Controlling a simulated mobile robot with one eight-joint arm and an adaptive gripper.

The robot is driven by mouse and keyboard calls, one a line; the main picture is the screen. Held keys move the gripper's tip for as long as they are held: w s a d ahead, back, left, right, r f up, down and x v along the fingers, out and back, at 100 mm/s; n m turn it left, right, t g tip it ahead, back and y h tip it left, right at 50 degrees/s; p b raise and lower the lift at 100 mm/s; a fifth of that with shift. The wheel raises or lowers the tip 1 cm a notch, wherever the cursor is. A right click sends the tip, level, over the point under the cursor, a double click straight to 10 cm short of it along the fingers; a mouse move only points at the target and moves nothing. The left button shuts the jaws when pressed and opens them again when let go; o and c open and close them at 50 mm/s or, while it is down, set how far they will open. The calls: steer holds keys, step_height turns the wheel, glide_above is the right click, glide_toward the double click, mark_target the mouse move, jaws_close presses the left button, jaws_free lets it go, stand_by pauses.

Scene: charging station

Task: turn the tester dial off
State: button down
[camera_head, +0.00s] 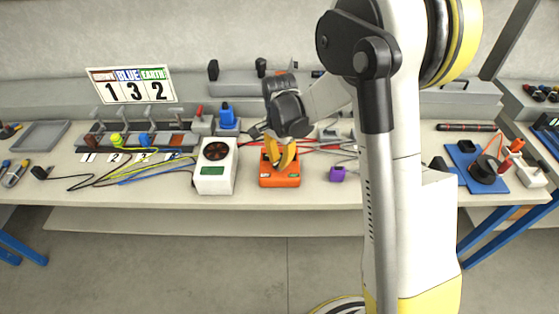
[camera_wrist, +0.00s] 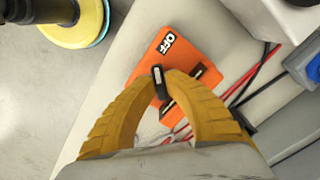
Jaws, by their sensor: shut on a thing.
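The orange tester (camera_head: 280,181) sits near the front edge of the bench in the head view. It also shows in the wrist view (camera_wrist: 146,68), with a white "OFF" mark (camera_wrist: 167,43) on its face. My gripper (camera_head: 280,160) reaches down onto it from above. In the wrist view, the yellow fingers of my gripper (camera_wrist: 163,76) close around a small black dial with a white line (camera_wrist: 157,76). The white line runs nearly up the picture, with the "OFF" mark above and slightly right. I cannot tell whether it lines up exactly. The fingers hide part of the dial and tester face.
Red and black cables (camera_wrist: 250,82) run beside the tester. A blue board (camera_head: 478,166) is farther right.

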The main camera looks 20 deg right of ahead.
mark_target(280, 161)
steer(key=shift+m, duration=0.3)
steer(key=c, duration=1.7)
jaws_free()
step_height(280, 161, up, 12)
